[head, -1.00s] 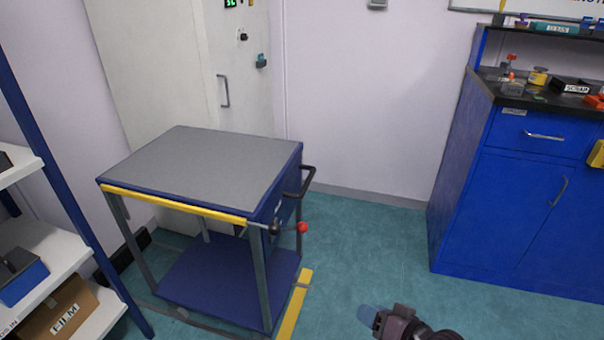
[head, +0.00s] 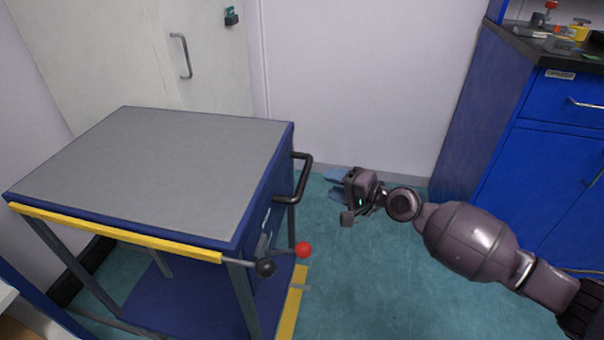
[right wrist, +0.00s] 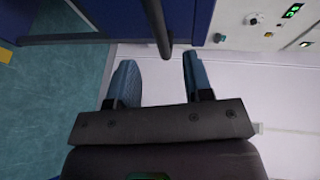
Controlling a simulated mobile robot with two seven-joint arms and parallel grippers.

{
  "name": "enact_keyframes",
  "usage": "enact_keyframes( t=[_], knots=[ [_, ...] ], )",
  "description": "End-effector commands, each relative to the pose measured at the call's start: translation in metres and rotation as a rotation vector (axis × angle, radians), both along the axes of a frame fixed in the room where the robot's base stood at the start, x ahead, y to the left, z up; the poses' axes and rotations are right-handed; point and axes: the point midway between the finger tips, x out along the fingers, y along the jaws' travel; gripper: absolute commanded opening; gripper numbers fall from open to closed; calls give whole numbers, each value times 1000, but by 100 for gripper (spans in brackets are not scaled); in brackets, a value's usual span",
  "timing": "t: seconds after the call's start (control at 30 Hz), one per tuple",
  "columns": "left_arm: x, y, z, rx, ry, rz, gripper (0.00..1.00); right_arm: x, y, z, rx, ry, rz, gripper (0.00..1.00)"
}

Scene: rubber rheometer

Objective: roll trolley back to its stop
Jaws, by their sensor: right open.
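The trolley (head: 165,165) has a grey top, a blue frame and a yellow front edge, and stands left of centre in the head view. Its black push handle (head: 302,180) sticks out from its right side. A red knob (head: 303,250) and a black knob (head: 264,267) are at the near right corner. My right gripper (head: 338,184) is open and empty, just right of the handle. In the right wrist view the handle's dark bar (right wrist: 157,25) shows ahead of and between the open fingers (right wrist: 160,80), not gripped. My left gripper is out of view.
A white door with a metal handle (head: 181,56) is behind the trolley. A blue cabinet (head: 535,140) with a dark top stands at the right. A yellow floor strip (head: 293,300) lies beside the trolley's right side.

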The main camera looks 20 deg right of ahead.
Motion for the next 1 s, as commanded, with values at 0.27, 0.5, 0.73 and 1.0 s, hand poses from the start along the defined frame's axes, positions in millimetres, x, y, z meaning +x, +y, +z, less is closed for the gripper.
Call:
enact_keyframes(
  t=[0.27, 0.5, 0.73, 1.0],
  knots=[
    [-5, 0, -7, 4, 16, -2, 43, 38, 26, -10, 1, 1, 2, 46],
    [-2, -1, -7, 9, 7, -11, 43, 64, 42, -17, 0, 2, 1, 46],
    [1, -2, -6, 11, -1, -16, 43, 75, 49, -18, -2, 1, 1, 46],
    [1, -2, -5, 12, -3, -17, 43, 75, 50, -18, -3, 1, 0, 46]
  ],
)
